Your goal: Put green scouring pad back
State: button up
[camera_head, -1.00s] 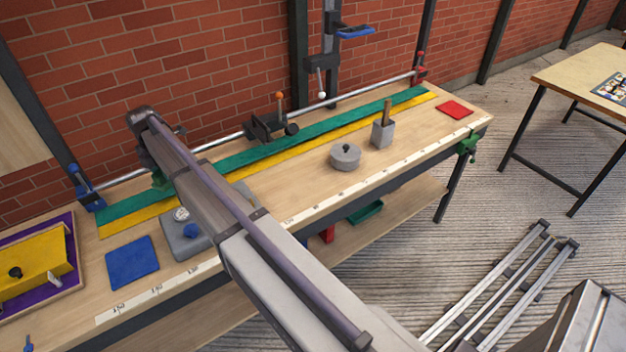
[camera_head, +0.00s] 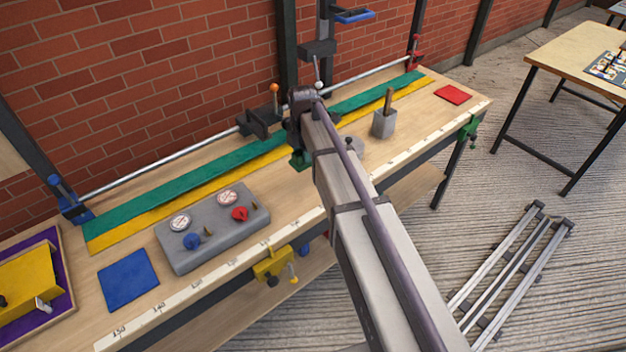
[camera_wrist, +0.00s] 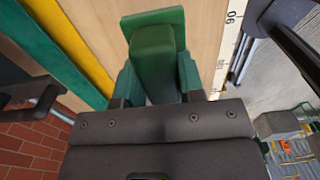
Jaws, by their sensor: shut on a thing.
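My gripper (camera_wrist: 160,88) is shut on the green scouring pad (camera_wrist: 153,58), a green block with a flat plate at its far end in the wrist view. In the head view the green pad (camera_head: 300,159) shows only in part, under the end of my arm. It is held over the workbench, near the yellow strip. My arm hides much of the gripper in the head view. Whether the pad touches the bench cannot be told.
A grey panel (camera_head: 213,232) with two gauges and a blue mat (camera_head: 128,280) lie to the left. A grey holder (camera_head: 384,124) and a red mat (camera_head: 453,95) stand to the right. A rail with a black clamp (camera_head: 262,120) runs behind. A green tray shows under the bench earlier.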

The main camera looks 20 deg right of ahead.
notch_tip(320, 180, down, 9)
jog(key=b, duration=0.7)
jog(key=shift+r, duration=0.1)
jog(key=shift+r+p, duration=0.3)
jog(key=shift+p, duration=0.05)
jog(key=shift+f, duration=0.2)
jog(key=o, duration=0.8)
jog(key=shift+r, duration=0.1)
